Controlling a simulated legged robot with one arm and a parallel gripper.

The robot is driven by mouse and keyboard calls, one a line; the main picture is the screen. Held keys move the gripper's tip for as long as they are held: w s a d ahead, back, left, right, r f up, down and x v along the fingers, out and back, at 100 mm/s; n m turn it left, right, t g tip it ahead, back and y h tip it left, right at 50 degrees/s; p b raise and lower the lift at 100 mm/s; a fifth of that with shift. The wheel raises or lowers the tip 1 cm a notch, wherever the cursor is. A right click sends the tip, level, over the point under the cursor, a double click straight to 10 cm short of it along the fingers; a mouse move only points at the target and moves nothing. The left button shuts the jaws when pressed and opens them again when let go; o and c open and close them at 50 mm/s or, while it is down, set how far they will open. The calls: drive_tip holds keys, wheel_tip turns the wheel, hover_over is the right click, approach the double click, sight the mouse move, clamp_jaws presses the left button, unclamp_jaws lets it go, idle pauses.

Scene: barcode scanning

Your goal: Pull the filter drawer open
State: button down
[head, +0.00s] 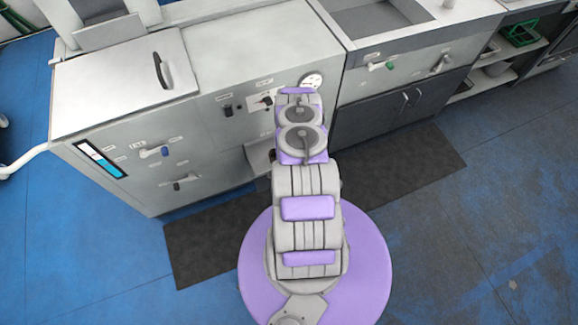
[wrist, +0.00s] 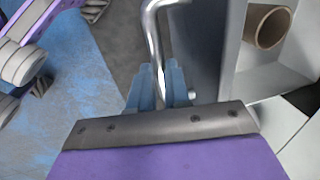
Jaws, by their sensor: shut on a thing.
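In the wrist view, the two blue-grey fingers of my gripper (wrist: 160,92) are shut on a bent silver metal handle (wrist: 152,35). The handle runs up from between the fingertips and bends near the top edge. A dark grey panel (wrist: 198,40) stands close beside it on the right; whether this is the drawer's front I cannot tell. In the head view my own arm hides the gripper and the handle. A light grey opening (head: 259,156) shows low in the cabinet front, just left of my arm.
A pale box-like space (wrist: 280,65) with a brown tube (wrist: 267,27) in it is at the right in the wrist view. The grey cabinet (head: 215,125) has several valves and a gauge (head: 311,81). A dark mat (head: 205,240) lies before it. Blue floor is clear at left.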

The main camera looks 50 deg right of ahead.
drive_tip(key=c, duration=1.1)
unclamp_jaws()
drive_tip(key=shift+r, duration=0.1)
drive_tip(key=s+a+r+p, duration=0.1)
drive_tip(key=r+p, duration=0.1)
drive_tip(key=r, duration=0.6)
drive_tip(key=s+r+p, duration=0.1)
drive_tip(key=s+r, duration=0.1)
drive_tip(key=r, duration=0.7)
drive_tip(key=shift+a+p, duration=0.4)
